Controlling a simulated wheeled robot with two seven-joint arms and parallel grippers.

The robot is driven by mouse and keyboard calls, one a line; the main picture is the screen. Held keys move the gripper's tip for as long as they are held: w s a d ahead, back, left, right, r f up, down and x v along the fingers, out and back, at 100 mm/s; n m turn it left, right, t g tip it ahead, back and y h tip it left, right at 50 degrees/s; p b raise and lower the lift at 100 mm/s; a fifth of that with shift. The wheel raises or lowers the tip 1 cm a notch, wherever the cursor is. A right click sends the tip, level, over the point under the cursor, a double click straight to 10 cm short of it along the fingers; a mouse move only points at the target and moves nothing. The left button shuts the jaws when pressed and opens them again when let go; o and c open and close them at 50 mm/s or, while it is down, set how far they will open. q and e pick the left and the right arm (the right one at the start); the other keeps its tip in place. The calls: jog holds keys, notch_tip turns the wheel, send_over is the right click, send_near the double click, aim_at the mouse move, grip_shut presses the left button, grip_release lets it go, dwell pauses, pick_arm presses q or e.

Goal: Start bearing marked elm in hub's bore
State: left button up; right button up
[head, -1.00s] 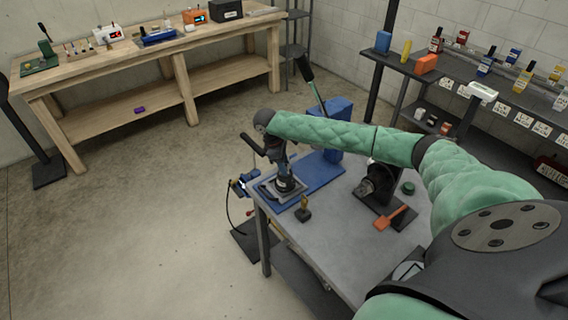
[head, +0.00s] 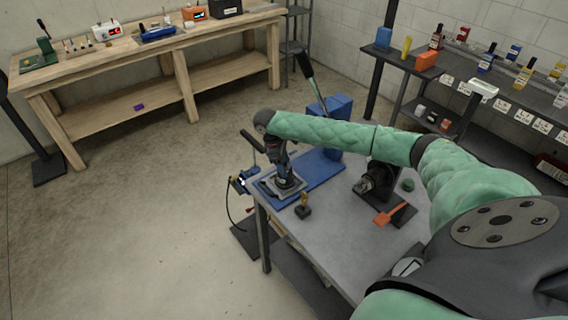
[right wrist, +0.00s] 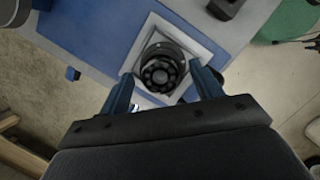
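My right gripper (head: 285,180) points down over a pale square fixture (head: 270,188) at the near left corner of the metal table. In the right wrist view its two blue fingers (right wrist: 162,78) stand apart, one on each side of a black round bearing (right wrist: 159,73). Thin gaps show between the fingertips and the bearing. The bearing lies over the dark hub (right wrist: 166,49) on the pale square plate (right wrist: 143,45). I cannot tell how deep it sits in the bore, and no elm mark is readable. My left gripper is not in view.
A blue press (head: 331,115) with a long lever stands behind the fixture. A small brass-topped part (head: 303,208), a black machine (head: 379,178) and an orange tool (head: 390,214) are on the grey table (head: 335,222). The table's front middle is clear.

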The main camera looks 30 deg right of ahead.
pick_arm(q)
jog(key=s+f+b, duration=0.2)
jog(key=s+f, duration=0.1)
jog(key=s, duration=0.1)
pick_arm(e)
jog(key=shift+w+a+r, duration=0.2)
jog(key=shift+w+r, duration=0.05)
jog(key=shift+r, duration=0.4)
jog(key=b+v, duration=0.1)
jog(key=v, duration=0.4)
jog(key=shift+r+b, duration=0.3)
jog(key=shift+b, duration=0.05)
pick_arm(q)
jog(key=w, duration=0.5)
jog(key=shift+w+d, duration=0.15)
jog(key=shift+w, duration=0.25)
pick_arm(e)
jog(key=shift+a+r, duration=0.1)
jog(key=shift+r, duration=0.25)
